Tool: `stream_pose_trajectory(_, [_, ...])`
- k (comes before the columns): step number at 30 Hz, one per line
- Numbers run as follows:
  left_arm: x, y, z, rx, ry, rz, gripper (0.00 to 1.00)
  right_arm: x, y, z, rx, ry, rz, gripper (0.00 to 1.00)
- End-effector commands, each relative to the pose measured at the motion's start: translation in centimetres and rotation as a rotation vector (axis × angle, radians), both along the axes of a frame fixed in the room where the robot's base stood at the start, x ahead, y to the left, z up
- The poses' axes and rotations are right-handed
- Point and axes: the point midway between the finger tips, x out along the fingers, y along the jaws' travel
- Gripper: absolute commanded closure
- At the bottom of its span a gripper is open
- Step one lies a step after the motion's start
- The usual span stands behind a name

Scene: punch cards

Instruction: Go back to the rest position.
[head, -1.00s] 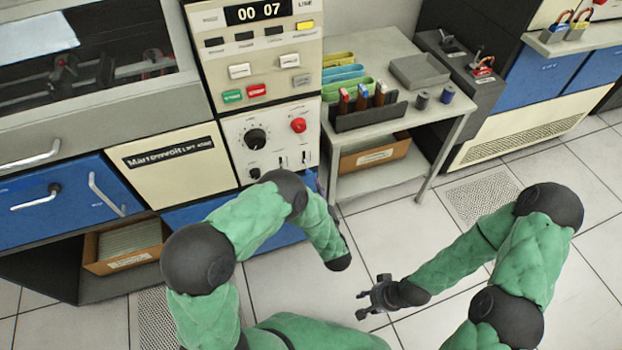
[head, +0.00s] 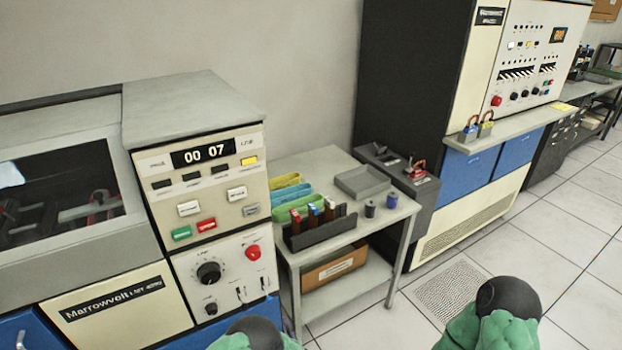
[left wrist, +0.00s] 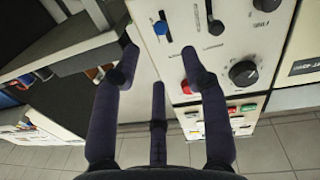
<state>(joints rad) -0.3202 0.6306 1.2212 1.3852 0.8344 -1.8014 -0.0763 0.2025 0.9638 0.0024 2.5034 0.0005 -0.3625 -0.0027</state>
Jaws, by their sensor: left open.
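My left gripper (left wrist: 158,62) shows in the left wrist view with its dark fingers spread apart and nothing between them. Beyond the fingers is the cream control panel (left wrist: 220,65) with a red button and black knobs, seen upside down; I cannot tell the exact gap to it. In the head view only the rounded black and green tops of my arm links show at the bottom edge. Neither gripper can be made out there. My right gripper is in neither view.
The machine with the "00 07" display (head: 203,150) stands at the left. A grey side table (head: 290,168) holds a card rack (head: 320,232), a grey tray (head: 362,181) and two small dark spools. A tall cabinet (head: 405,70) stands behind. Tiled floor (head: 560,215) is clear at the right.

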Motion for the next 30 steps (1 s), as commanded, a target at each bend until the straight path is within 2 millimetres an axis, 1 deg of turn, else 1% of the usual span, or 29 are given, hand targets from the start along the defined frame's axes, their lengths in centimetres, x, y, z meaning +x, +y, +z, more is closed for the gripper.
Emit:
stream_pose_trajectory(2, [0.4, 0.1, -0.5, -0.014, 0.025, -0.012, 0.56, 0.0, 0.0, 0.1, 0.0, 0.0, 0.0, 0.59])
stream_pose_trajectory(4, [0.9, 0.3, -1.5, -0.044, 0.077, -0.036, 0.56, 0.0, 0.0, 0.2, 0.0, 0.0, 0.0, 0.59])
stream_pose_trajectory(5, [1.2, 0.3, -2.1, -0.061, 0.107, -0.052, 0.56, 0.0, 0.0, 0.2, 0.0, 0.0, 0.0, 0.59])
stream_pose_trajectory(8, [1.8, 0.4, -4.7, -0.14, 0.247, -0.12, 0.56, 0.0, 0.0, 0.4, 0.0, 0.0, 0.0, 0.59])
stream_pose_trajectory(9, [1.8, 0.4, -6.0, -0.177, 0.313, -0.151, 0.56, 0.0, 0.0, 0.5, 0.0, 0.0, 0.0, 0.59])
stream_pose_trajectory(11, [1.4, 0.3, -7.7, -0.232, 0.414, -0.2, 0.56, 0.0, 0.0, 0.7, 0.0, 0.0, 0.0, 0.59])
stream_pose_trajectory(12, [0.9, 0.2, -8.7, -0.269, 0.481, -0.23, 0.56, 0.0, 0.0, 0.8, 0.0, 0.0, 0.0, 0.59])
stream_pose_trajectory(14, [-0.2, 0.0, -10.2, -0.322, 0.582, -0.277, 0.56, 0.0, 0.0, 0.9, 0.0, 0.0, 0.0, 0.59])
stream_pose_trajectory(15, [-1.1, -0.1, -11.0, -0.357, 0.651, -0.307, 0.56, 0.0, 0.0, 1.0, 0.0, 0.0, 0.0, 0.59])
stream_pose_trajectory(17, [-2.9, -0.4, -12.1, -0.409, 0.754, -0.353, 0.56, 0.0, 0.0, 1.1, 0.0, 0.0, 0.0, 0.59])
stream_pose_trajectory(20, [-6.7, -0.8, -13.4, -0.495, 0.927, -0.427, 0.56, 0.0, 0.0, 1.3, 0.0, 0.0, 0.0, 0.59])
stream_pose_trajectory(21, [-8.4, -0.9, -13.6, -0.528, 0.995, -0.457, 0.56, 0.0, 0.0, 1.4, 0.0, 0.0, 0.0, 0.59])
stream_pose_trajectory(23, [-11.1, -1.1, -13.7, -0.573, 1.092, -0.499, 0.56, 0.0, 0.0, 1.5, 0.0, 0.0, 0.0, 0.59])
stream_pose_trajectory(24, [-12.8, -1.2, -13.7, -0.599, 1.153, -0.525, 0.56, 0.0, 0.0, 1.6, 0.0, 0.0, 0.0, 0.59])
stream_pose_trajectory(27, [-16.7, -1.4, -13.3, -0.652, 1.278, -0.58, 0.56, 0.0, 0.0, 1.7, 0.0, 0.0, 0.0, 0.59])
stream_pose_trajectory(30, [-19.4, -1.5, -12.8, -0.685, 1.363, -0.618, 0.56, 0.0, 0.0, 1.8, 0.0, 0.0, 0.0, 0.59])
